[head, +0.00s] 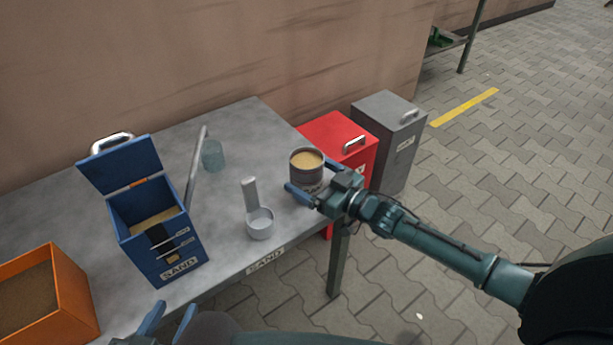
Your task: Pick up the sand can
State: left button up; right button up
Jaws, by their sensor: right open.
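The sand can (306,162), a grey metal can filled with tan sand and bearing a partly hidden label, stands upright near the right end of the grey table. My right gripper (309,176) is open at the can's right front side. One blue finger lies in front of the can and the other at its right; I cannot tell whether they touch it. My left gripper (168,318) is at the bottom edge, partly cut off, its two blue fingers apart and nothing seen between them.
On the table (90,195) are a blue sand box (180,255) with its lid open, a metal scoop (260,222), a glass (213,155) and an orange bin (70,300). Red (358,165) and grey (400,150) boxes stand beyond the table's right end. A wall is behind.

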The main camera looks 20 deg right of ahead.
jog(key=shift+w+a, duration=0.2)
jog(key=shift+w, duration=0.1)
jog(key=c, duration=1.1)
